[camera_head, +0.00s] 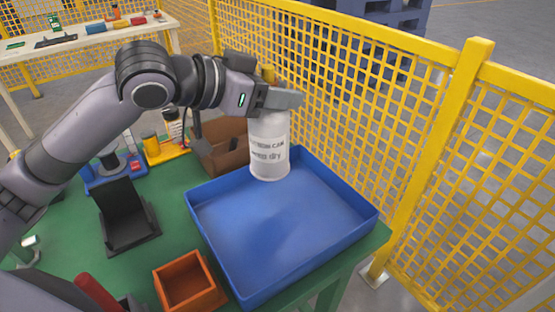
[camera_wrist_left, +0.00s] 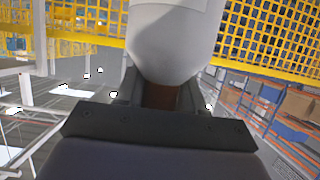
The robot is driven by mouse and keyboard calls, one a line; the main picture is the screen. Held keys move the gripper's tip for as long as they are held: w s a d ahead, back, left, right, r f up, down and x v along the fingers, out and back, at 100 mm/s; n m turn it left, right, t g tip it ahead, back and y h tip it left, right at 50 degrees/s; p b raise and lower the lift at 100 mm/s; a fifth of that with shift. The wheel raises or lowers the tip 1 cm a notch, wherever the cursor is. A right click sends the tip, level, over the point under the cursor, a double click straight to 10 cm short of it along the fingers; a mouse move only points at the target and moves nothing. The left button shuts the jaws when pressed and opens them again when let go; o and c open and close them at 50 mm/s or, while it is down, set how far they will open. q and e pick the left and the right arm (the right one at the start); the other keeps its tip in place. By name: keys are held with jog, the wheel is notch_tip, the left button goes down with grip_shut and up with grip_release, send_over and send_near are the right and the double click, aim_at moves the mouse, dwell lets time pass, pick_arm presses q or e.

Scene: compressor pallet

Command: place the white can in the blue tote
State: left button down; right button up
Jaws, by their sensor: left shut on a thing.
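The white can (camera_head: 269,150), a cylinder with printed lettering, stands about upright at the back left part of the blue tote (camera_head: 345,232). My left gripper (camera_head: 278,100) is shut on the can near its top. The can's lower end lies within the tote's outline in the head view; I cannot tell whether it touches the floor of the tote. The can (camera_wrist_left: 175,40) also fills the upper middle of the left wrist view, between the fingers. The tote is otherwise empty. My right gripper is not in view.
A yellow mesh fence (camera_head: 440,130) runs close behind and right of the green table (camera_head: 172,215). A brown bin (camera_head: 222,155) stands behind the tote. An orange bin (camera_head: 187,284) and a black holder (camera_head: 126,215) stand to its left.

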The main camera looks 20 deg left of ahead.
aim_at(252, 154)
pick_arm(q)
notch_tip(252, 154, down, 12)
jog(key=shift+r+b, duration=0.15)
jog(key=shift+b, duration=0.8)
jog(key=c, duration=0.7)
grip_release()
jog(key=shift+f, duration=0.2)
jog(key=shift+r, duration=0.1)
jog(key=v, duration=1)
jog(key=shift+s+a+r, duration=0.1)
jog(key=shift+s+a, duration=0.05)
jog(key=shift+a, duration=0.1)
jog(key=shift+s+a+r, duration=0.3)
jog(key=shift+s+r, duration=0.05)
jog(key=shift+s, duration=0.2)
